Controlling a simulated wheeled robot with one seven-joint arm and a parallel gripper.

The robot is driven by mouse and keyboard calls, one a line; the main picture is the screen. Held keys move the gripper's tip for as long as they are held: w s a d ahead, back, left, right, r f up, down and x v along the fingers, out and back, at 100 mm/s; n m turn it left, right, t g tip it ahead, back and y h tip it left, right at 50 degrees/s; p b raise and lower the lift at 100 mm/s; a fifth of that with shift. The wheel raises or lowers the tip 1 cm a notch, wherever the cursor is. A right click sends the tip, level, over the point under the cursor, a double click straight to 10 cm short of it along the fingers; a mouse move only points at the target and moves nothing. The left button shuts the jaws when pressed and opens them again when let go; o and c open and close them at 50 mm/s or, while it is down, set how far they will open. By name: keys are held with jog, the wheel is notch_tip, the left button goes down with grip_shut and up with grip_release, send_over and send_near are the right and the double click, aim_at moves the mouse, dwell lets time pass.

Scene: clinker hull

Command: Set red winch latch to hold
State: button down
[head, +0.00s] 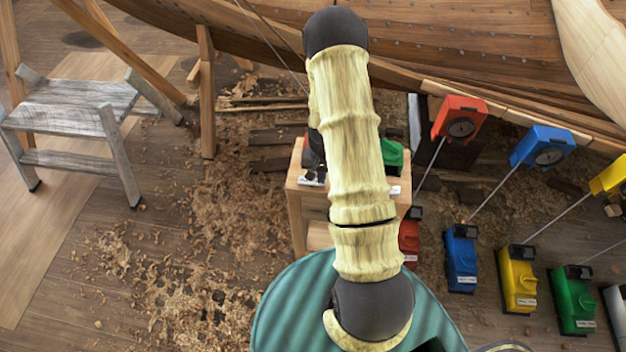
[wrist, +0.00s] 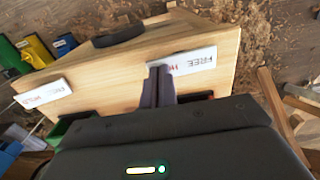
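A wooden box (head: 300,201) stands beside the hull, largely behind my arm; its pale top fills the middle of the wrist view (wrist: 150,62). A white label (wrist: 195,61) there reads FREE, with red lettering partly covered by my fingers. A small red part (wrist: 207,95), perhaps of the red winch latch, shows just beyond the gripper body; the rest is hidden. My gripper (wrist: 158,72) is over the box with its two dark fingers close together at the label's edge. They look shut, with nothing visible between them. The latch's setting cannot be read.
A second label (wrist: 42,92) and a green part (wrist: 66,127) are on the box's other side. Red (head: 409,238), blue (head: 461,258), yellow (head: 517,278) and green (head: 573,299) winch units stand right, with rods to gauges. A step stool (head: 75,110) stands left.

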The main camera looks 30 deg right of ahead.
jog(key=shift+f, duration=0.35)
jog(key=shift+r, duration=0.1)
jog(key=shift+r+p, duration=2.25)
jog(key=shift+r, duration=1.25)
jog(key=shift+a, duration=0.1)
jog(key=s+a+r+n+t, duration=0.1)
jog(key=s+a+r+n, duration=0.1)
jog(key=a+r, duration=0.35)
jog(key=s+a+r+n, duration=0.1)
jog(key=a+r, duration=0.1)
jog(key=r, duration=0.7)
jog(key=s+a+r+n+t, duration=0.1)
jog(key=s+a+r+n, duration=0.2)
jog(key=s+r, duration=0.6)
jog(key=shift+s+a+n+t, duration=0.3)
jog(key=shift+a+n, duration=0.1)
jog(key=shift+a, duration=0.75)
jog(key=shift+w, duration=0.15)
